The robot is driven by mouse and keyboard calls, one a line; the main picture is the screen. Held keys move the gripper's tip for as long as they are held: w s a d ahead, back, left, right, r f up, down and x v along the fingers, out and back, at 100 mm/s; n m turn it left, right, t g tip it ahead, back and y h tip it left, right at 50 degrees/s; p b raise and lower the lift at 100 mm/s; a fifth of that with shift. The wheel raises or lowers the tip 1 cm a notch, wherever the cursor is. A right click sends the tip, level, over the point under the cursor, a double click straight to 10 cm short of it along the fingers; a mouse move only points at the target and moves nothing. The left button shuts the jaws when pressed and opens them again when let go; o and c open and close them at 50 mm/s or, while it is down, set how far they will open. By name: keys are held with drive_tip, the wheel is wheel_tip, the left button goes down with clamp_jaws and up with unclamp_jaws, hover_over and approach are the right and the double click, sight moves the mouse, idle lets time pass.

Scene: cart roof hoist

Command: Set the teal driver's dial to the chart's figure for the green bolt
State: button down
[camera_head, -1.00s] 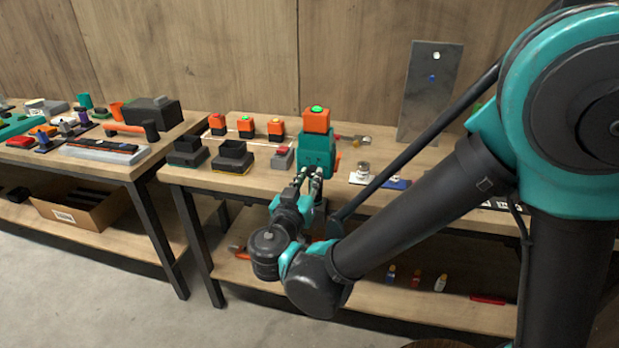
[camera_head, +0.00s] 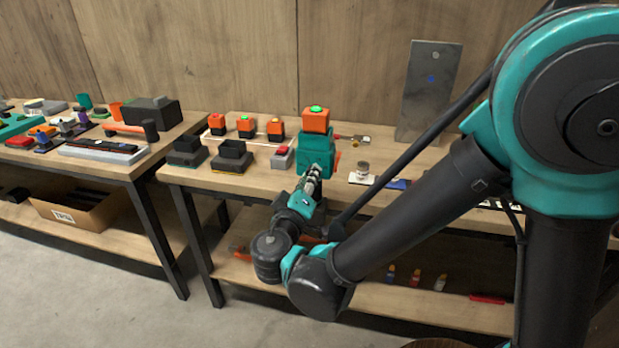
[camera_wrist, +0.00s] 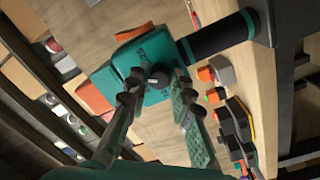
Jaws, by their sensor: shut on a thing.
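The dial's figures are too small to read. I cannot identify the chart or make out a green bolt.
A grey metal plate (camera_head: 428,95) with a blue spot stands behind, right of the driver. Black holders (camera_head: 232,155), a grey box with a red top (camera_head: 283,157) and several orange-and-black blocks (camera_head: 246,127) stand left. My arm covers much of the bench's right.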

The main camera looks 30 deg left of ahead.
drive_tip(key=shift+n, duration=0.6)
drive_tip(key=c, duration=1.3)
unclamp_jaws()
drive_tip(key=v, duration=1.2)
